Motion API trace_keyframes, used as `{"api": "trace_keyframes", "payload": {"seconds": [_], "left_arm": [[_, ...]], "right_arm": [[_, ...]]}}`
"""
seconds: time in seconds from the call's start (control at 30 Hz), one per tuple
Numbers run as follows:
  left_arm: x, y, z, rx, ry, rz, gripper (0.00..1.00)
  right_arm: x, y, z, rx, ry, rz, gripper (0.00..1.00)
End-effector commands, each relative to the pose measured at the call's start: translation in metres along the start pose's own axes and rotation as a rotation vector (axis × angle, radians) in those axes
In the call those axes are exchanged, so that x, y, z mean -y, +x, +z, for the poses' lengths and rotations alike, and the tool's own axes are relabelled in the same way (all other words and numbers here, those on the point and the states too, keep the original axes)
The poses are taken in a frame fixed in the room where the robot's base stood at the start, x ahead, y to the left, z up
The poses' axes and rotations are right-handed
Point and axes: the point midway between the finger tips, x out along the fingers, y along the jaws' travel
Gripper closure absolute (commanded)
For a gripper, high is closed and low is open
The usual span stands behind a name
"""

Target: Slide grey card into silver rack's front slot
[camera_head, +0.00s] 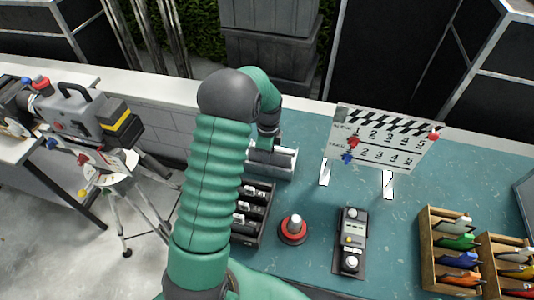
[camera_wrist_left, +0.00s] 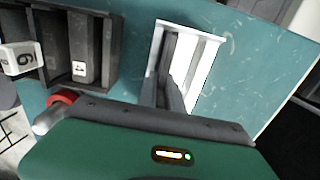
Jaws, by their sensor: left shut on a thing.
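The silver rack (camera_head: 285,168) stands on the teal table just beyond my left arm; in the left wrist view it is a bright, pale-walled frame (camera_wrist_left: 207,70). My left gripper (camera_head: 268,142) is at the rack, pointing down into it. In the left wrist view its dark fingers (camera_wrist_left: 168,75) reach over the rack's opening and are shut on a thin thing, the grey card. The card is almost wholly hidden by the fingers, so I cannot tell how deep it sits or in which slot. My right gripper is not in view.
A dark rack with several slots (camera_head: 262,238) stands close beside the silver rack. A red-based knob (camera_head: 293,229), a black control box (camera_head: 350,243), a clapperboard (camera_head: 385,140) and wooden card crates (camera_head: 428,245) stand to the right. A camera on a tripod (camera_head: 90,125) is at left.

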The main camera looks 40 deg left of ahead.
Motion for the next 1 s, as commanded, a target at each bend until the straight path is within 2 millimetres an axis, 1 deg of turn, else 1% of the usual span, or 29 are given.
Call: {"api": "trace_keyframes", "payload": {"seconds": [0.03,0.07,0.1,0.23,0.27,0.53,0.63,0.67,0.77,1.0], "left_arm": [[0.000,0.002,0.000,0.000,0.000,0.000,1.00],[0.000,0.002,0.000,0.000,0.000,0.000,0.88],[0.000,0.001,0.000,0.000,0.000,0.000,0.83],[0.000,0.001,0.000,0.000,0.000,0.000,0.66],[0.000,0.001,0.000,0.000,0.000,0.000,0.64],[0.000,0.001,0.000,0.000,0.000,0.000,0.64],[0.001,-0.005,0.000,0.000,0.000,-0.002,0.64],[0.001,-0.010,0.000,0.000,0.000,-0.003,0.64],[0.002,-0.031,0.000,0.000,-0.001,-0.006,0.64],[0.002,-0.102,0.000,0.000,0.000,-0.006,0.64]], "right_arm": [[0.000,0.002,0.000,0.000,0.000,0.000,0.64],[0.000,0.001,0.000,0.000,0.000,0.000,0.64],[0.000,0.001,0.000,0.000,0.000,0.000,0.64],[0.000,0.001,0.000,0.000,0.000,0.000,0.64],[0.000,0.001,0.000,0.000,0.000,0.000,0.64],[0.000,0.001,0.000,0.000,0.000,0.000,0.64],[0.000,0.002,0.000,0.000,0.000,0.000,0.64],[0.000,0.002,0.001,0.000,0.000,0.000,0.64],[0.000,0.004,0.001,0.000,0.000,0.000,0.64],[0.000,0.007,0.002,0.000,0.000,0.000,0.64]]}}
